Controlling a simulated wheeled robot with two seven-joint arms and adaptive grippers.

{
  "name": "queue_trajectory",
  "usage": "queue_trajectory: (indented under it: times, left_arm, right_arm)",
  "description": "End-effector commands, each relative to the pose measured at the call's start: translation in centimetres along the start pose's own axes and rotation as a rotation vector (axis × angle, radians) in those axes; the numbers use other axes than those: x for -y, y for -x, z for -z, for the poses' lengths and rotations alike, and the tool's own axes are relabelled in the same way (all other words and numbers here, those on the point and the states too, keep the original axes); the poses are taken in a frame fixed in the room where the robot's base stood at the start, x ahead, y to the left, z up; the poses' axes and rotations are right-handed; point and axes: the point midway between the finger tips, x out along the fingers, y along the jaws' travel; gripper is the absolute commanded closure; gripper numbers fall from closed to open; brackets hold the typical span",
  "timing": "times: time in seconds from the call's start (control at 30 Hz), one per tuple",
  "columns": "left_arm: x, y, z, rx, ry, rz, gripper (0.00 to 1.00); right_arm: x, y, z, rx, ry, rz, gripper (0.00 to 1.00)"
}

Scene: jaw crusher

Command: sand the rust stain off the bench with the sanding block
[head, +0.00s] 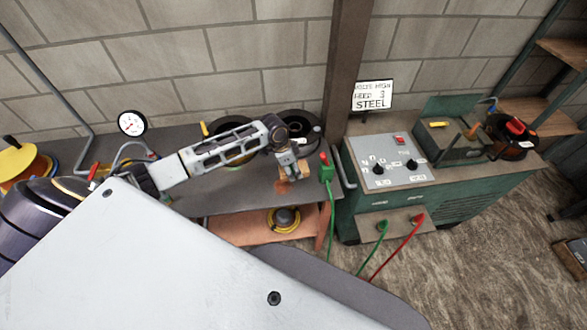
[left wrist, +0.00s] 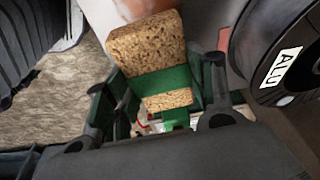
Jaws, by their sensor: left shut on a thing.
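My left gripper (head: 291,172) is over the right part of the grey bench (head: 225,198). It is shut on the sanding block (left wrist: 150,48), a cork-brown block with a green band around it, seen between the fingers in the left wrist view. The orange-brown rust stain (head: 282,187) lies on the bench right by the gripper, partly hidden by it. I cannot tell whether the block touches the bench. My right gripper is not in view.
A green clamp (head: 326,170) with a cable stands just right of the gripper. Dark spools (head: 300,125) stand behind it, and a pressure gauge (head: 132,123) is at the left. A green welding machine (head: 400,185) stands to the right. A yellow coil (head: 284,219) lies on the lower shelf.

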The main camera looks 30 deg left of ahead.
Motion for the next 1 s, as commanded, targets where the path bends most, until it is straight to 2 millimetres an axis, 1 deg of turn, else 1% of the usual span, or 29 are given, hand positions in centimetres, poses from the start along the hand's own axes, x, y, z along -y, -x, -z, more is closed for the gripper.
queue_trajectory:
  times: [0.5,1.0]
  left_arm:
    - [0.36,-0.03,0.26,-0.001,-0.073,-0.02,0.64]
    - [0.29,-0.26,0.08,0.001,-0.08,-0.023,0.64]
  right_arm:
    - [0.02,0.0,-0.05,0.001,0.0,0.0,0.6]
    - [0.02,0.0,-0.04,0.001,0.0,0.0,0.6]
